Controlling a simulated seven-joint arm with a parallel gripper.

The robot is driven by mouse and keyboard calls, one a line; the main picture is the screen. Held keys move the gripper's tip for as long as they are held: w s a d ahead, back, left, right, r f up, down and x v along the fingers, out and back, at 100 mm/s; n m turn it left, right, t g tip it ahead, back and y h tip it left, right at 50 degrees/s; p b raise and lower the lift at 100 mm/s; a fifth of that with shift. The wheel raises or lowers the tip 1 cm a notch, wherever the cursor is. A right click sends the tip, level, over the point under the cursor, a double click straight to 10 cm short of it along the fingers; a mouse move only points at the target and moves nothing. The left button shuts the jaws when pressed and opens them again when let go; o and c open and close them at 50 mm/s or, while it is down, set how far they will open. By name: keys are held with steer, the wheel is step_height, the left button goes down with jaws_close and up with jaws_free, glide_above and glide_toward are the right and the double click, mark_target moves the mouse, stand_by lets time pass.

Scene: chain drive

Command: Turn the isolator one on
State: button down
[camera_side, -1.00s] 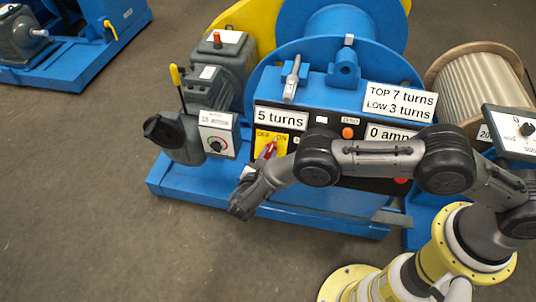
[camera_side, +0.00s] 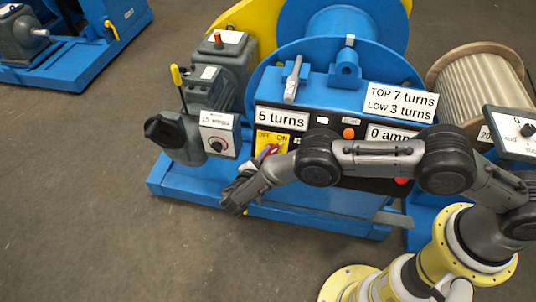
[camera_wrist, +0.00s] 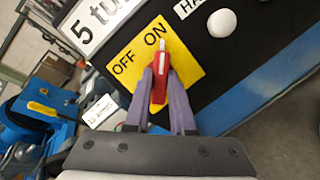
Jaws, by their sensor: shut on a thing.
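The isolator is a red handle (camera_wrist: 158,82) on a yellow plate (camera_wrist: 190,65) marked OFF and ON. In the wrist view the white-marked tip of the handle points close to the word ON. My gripper (camera_wrist: 158,78) is shut on the red handle, one purple finger on each side. In the side view the yellow plate (camera_side: 262,140) sits on the front panel below the "5 turns" sign (camera_side: 281,118). My gripper (camera_side: 263,155) reaches it from below, and the fingers and wrist hide the plate's lower part.
A white round button (camera_wrist: 222,22) is on the black panel right of the plate. An orange button (camera_side: 348,133) and a "0 amps" sign (camera_side: 388,134) are further right. A dial box (camera_side: 217,134) and a yellow-tipped lever (camera_side: 176,78) stand to the left. The floor in front is clear.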

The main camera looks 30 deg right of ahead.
steer(key=c, duration=0.8)
jaws_free()
steer(key=shift+o, duration=0.2)
steer(key=v, duration=1.4)
steer(key=shift+d, duration=0.1)
